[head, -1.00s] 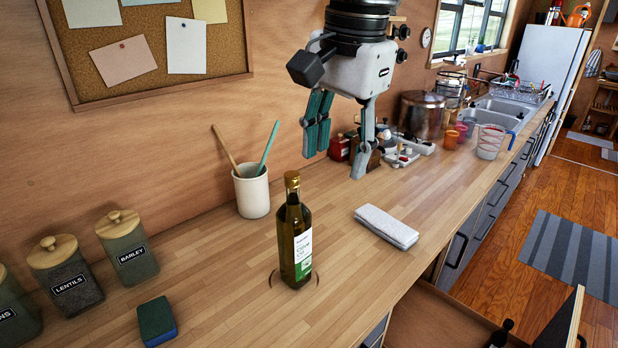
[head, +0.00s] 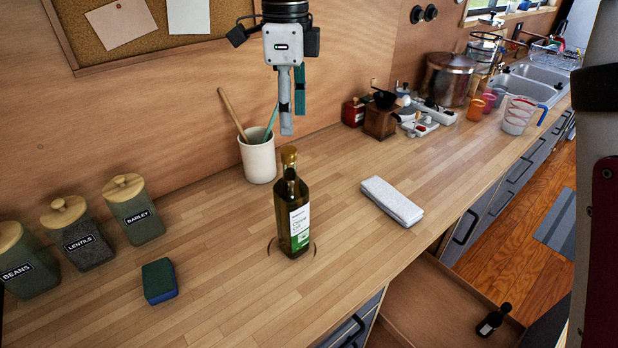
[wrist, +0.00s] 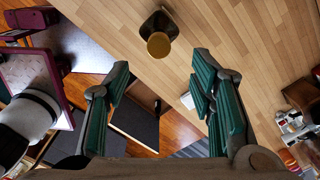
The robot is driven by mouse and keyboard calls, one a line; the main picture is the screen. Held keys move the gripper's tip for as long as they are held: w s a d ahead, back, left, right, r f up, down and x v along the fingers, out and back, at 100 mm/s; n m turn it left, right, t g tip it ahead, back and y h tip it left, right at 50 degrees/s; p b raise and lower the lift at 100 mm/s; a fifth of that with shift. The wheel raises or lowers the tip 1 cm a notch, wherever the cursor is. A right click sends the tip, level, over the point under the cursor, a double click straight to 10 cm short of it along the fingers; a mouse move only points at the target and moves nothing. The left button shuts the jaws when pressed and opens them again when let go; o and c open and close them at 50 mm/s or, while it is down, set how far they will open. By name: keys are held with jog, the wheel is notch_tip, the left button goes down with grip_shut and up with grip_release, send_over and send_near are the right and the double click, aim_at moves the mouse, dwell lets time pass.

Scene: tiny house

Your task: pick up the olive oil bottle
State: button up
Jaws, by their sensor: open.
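The olive oil bottle (head: 293,212) stands upright on the wooden counter in the head view, dark glass with a gold cap and a green and white label. In the wrist view its gold cap (wrist: 158,45) shows from above, beyond the fingertips. My gripper (head: 292,125) points down above and behind the bottle, apart from it. In the wrist view my gripper (wrist: 160,75) has its two green-padded fingers wide apart with nothing between them.
A white cup with utensils (head: 258,160) stands behind the bottle. A folded cloth (head: 392,201) lies to the right, a sponge (head: 159,281) and several jars (head: 133,210) to the left. An open drawer (head: 420,300) is below the counter's front edge. Counter around the bottle is clear.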

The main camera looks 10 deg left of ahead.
aim_at(289, 149)
jog(key=f, duration=0.2)
jog(key=f+p, duration=0.1)
jog(key=f, duration=0.5)
jog(key=shift+s+a+f, duration=0.15)
jog(key=shift+a, duration=0.1)
jog(key=shift+c, duration=0.2)
grip_shut()
